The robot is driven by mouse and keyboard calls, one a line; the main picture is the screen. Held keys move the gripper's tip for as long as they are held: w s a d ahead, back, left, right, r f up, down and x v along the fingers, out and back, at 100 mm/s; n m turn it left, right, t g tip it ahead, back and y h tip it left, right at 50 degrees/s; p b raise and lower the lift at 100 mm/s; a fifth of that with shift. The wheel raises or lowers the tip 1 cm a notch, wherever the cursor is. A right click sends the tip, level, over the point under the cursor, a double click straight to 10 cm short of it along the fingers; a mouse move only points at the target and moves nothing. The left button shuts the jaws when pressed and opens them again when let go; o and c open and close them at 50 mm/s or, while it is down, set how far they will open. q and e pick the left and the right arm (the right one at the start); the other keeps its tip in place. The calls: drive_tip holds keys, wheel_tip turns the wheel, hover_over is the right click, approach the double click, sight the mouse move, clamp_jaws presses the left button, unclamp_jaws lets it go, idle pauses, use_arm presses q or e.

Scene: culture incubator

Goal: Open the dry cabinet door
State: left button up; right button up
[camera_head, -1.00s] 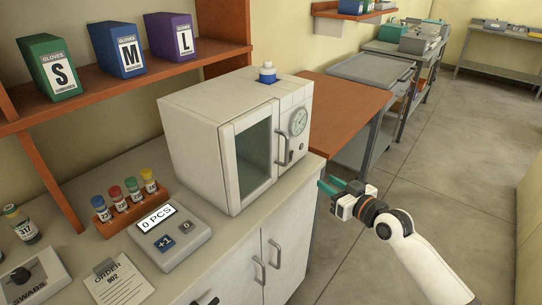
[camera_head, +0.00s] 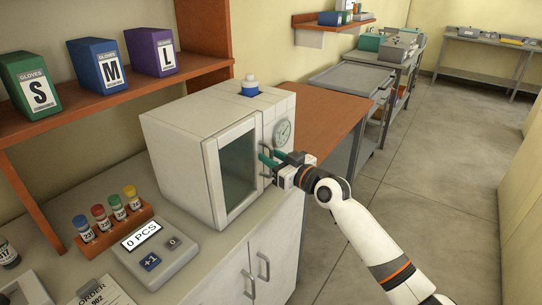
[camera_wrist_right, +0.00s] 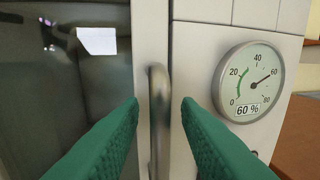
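The dry cabinet (camera_head: 185,150) is a white box on the counter with a dark glass door (camera_head: 238,168), which is shut. Its vertical metal handle (camera_wrist_right: 159,120) stands at the door's right edge, beside a round gauge (camera_wrist_right: 248,82) reading about 60 %. My right gripper (camera_head: 265,158) is at the handle with its green fingers pointing at the door. In the right wrist view the fingers (camera_wrist_right: 160,108) are open, one on each side of the handle, with gaps between. My left gripper is not in view.
A blue-and-white bottle (camera_head: 250,86) stands on top of the cabinet. A counting device (camera_head: 155,248) and a rack of colour-capped vials (camera_head: 113,224) are on the counter in front. Glove boxes (camera_head: 98,64) fill the shelf behind. The floor at right is clear.

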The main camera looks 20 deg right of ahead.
drive_tip(key=shift+w+a, duration=0.15)
drive_tip(key=shift+w, duration=0.1)
clamp_jaws()
